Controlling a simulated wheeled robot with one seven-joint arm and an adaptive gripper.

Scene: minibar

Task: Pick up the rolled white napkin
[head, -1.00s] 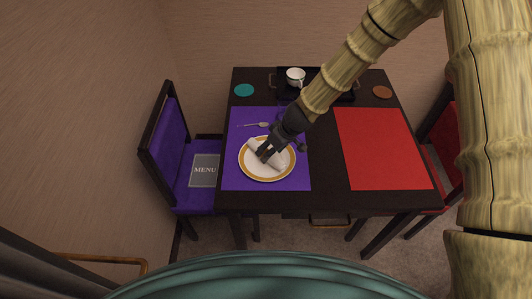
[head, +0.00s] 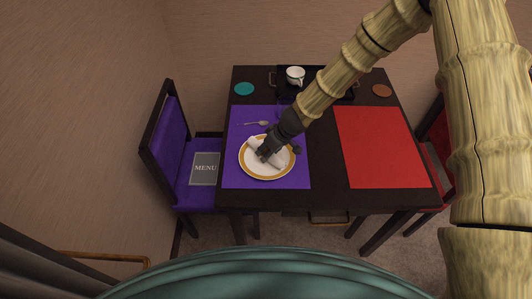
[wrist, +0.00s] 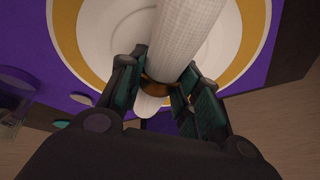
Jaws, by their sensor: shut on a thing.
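The rolled white napkin (head: 277,160) lies diagonally over the white plate with a gold rim (head: 247,170). In the wrist view the napkin (wrist: 187,35) runs between my fingers, with a brown-gold ring (wrist: 158,88) around it. My gripper (head: 265,153) is at the napkin's middle, its fingers on either side. In the wrist view my gripper (wrist: 165,90) is shut on the napkin near the ring. I cannot tell whether the napkin is clear of the plate.
The plate is on a purple mat (head: 235,125), with a spoon (head: 257,123) behind it. A red mat (head: 382,147) is at right. A dark tray holds a white cup (head: 295,75). Teal (head: 244,89) and brown (head: 382,90) coasters lie at the back. A menu (head: 205,168) lies on the purple chair.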

